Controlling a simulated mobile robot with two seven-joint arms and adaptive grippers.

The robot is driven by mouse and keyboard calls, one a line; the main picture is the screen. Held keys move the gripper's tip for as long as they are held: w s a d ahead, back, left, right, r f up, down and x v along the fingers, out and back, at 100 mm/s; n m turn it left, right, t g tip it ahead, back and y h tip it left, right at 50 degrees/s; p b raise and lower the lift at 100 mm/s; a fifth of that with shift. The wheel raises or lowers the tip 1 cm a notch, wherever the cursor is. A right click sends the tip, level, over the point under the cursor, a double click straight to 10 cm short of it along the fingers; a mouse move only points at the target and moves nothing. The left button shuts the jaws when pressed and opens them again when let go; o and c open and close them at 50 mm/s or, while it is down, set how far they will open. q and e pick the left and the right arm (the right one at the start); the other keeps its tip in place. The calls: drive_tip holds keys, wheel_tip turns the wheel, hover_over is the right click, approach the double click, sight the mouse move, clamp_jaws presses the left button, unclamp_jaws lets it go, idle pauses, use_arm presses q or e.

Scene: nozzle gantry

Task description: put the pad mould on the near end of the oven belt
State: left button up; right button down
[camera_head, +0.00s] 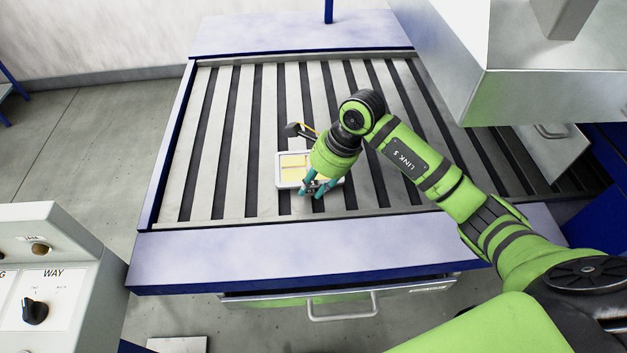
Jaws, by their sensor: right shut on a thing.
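The pad mould (292,168) is a pale shallow tray with yellow squares inside. It is over the slatted oven belt (228,140), near the belt's near end and around its middle. Whether it touches the slats or hangs just above them I cannot tell. My right gripper (316,190) reaches in from the right and is shut on the mould's near right side. The wrist and fingers hide the mould's right part. My left gripper is not in view.
A blue-edged pale ledge (340,246) runs along the belt's near end, with a handled drawer (342,304) below. A large metal housing (540,80) overhangs the belt's right side. A control box (45,270) with a knob stands at left. Belt slats left of the mould are bare.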

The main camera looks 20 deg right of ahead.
drive_tip(key=shift+f, duration=0.45)
drive_tip(key=shift+f, duration=0.1)
drive_tip(key=c, duration=1)
unclamp_jaws()
drive_tip(key=shift+o, duration=0.2)
drive_tip(key=shift+r, duration=0.2)
drive_tip(key=shift+d+r, duration=0.2)
drive_tip(key=shift+r, duration=0.1)
drive_tip(key=b+v, duration=0.3)
drive_tip(key=v, duration=0.8)
